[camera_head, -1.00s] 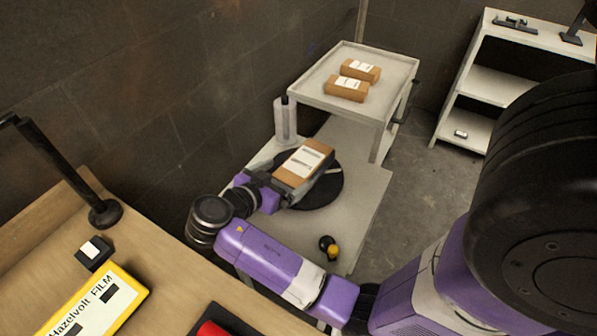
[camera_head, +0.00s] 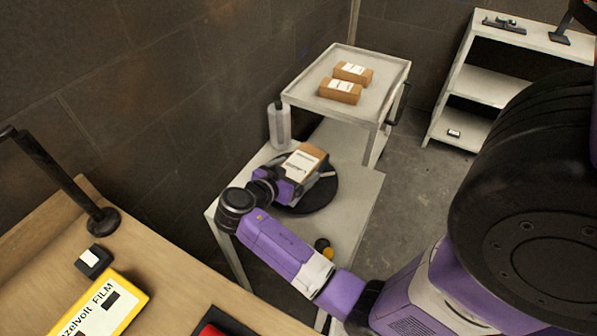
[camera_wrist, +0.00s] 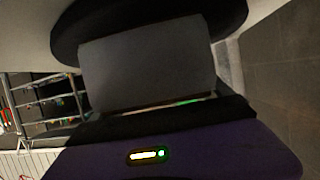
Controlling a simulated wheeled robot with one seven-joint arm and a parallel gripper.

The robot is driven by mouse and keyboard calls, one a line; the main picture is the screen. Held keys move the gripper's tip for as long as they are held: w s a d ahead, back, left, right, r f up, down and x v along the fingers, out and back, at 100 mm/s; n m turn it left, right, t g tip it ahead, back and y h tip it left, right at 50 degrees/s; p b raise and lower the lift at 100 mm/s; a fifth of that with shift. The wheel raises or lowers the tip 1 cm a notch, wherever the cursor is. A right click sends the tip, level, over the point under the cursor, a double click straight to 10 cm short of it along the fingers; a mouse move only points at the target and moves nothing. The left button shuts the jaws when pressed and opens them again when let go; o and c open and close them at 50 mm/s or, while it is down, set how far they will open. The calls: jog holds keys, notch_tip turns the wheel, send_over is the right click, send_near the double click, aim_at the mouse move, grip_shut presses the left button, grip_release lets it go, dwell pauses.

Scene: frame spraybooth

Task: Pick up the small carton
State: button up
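The small carton (camera_head: 309,155) is brown with a white label and sits over a black round turntable (camera_head: 326,192) in the head view. My gripper (camera_head: 297,174) reaches over the carton's near end, with a grey finger along its right side. It hides the carton's near lower part. In the wrist view, a dark grey slab, seemingly the carton (camera_wrist: 147,62), fills the space in front of my gripper, with the black disc (camera_wrist: 226,14) behind it. I cannot see whether the fingers press on the carton or whether it touches the turntable.
A white cart (camera_head: 301,90) behind holds two similar labelled brown cartons (camera_head: 340,91). A black and yellow item (camera_head: 323,248) lies at the front of the white table (camera_head: 362,190). A shelf (camera_head: 482,84) stands at right.

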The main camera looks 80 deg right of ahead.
jog(key=c, duration=1.4)
jog(key=shift+c, duration=1.1)
jog(key=shift+r, duration=0.15)
